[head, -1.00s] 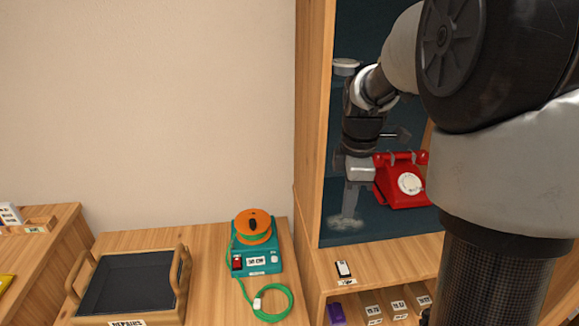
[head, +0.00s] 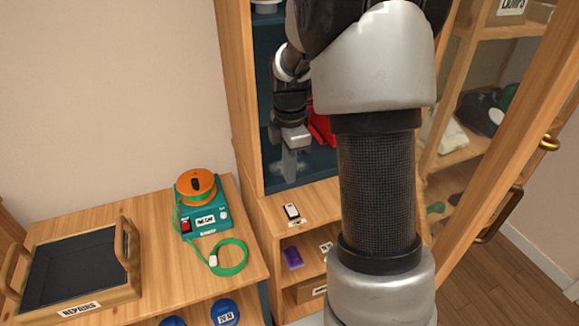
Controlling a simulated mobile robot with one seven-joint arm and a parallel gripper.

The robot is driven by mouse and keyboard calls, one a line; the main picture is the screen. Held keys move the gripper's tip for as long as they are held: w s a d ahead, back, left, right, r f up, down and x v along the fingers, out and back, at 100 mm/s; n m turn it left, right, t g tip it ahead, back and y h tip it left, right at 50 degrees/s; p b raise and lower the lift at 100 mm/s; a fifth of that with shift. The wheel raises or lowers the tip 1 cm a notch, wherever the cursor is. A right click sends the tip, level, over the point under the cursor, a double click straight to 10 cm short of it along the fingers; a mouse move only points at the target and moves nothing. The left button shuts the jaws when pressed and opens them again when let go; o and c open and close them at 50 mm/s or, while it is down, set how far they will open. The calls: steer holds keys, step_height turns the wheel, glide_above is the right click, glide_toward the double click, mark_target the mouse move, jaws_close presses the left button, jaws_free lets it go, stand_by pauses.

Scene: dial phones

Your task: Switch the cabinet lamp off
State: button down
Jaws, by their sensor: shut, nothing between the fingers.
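A small white switch with a dark end (head: 291,211) sits on the wooden ledge at the cabinet's front, with a small label below it that is too small to read. My gripper (head: 289,176) points down just above and behind the switch, by the cabinet opening. Its fingers look shut and empty, and I see no contact with the switch. A pale round fitting (head: 267,6) shows at the top of the cabinet; I cannot tell whether it is the lamp or whether it is lit. My arm hides much of the cabinet.
A red telephone (head: 321,125) stands in the cabinet, mostly hidden by my arm. A teal device with an orange top (head: 202,212) and green cord is on the left counter, beside a black-lined tray (head: 128,292). Open shelves and a wooden door frame stand at right.

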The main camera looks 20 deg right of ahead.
mark_target(291, 209)
step_height(291, 209, down, 9)
steer(key=shift+f+b, duration=0.1)
steer(key=shift+b, duration=0.7)
steer(key=shift+f, duration=0.2)
steer(key=shift+s, duration=0.15)
steer(key=shift+s+r, duration=0.25)
steer(key=shift+s, duration=0.35)
